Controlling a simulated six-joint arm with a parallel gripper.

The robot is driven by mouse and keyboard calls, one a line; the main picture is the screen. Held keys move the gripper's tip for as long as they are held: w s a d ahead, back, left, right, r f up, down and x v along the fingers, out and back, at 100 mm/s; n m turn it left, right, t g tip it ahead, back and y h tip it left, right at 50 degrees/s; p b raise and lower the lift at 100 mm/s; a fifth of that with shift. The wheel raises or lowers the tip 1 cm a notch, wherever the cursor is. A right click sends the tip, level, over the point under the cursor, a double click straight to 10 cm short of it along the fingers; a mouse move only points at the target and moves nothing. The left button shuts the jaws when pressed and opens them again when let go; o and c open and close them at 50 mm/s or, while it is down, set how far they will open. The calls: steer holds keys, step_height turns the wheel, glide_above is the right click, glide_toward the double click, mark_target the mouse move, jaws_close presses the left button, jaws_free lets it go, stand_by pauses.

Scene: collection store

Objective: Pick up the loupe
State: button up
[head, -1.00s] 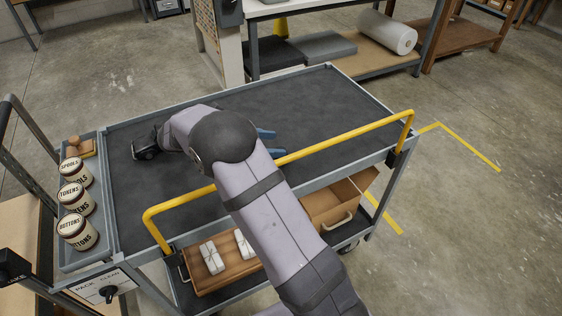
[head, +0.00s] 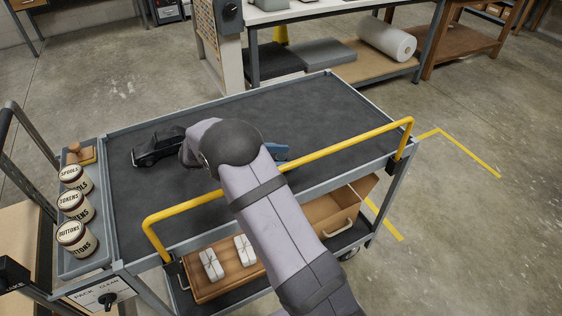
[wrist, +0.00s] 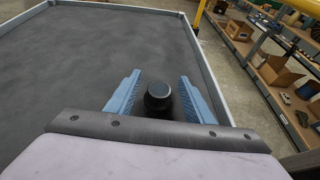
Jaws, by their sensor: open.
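A small black round-topped object that looks like the loupe (wrist: 158,96) shows in the wrist view. It stands between the two blue fingers of my gripper (wrist: 158,100), with dark gaps on both sides of it. The fingers are apart and not closed on it. Its lower part is hidden by my wrist housing. In the head view my arm hides it, and only a bit of my gripper's blue fingers (head: 278,152) shows past the wrist, low over the cart's dark top (head: 300,105).
A black toy car (head: 155,147) stands left of my wrist on the cart top. Labelled tins (head: 75,205) and a wooden stamp (head: 79,154) sit in the left side tray. A yellow rail (head: 330,148) runs along the near edge. The far right of the top is clear.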

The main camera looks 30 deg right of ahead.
steer(key=shift+x, duration=1.5)
steer(key=shift+c, duration=0.2)
steer(key=c, duration=1.1)
step_height(320, 180, up, 10)
steer(key=shift+r, duration=0.1)
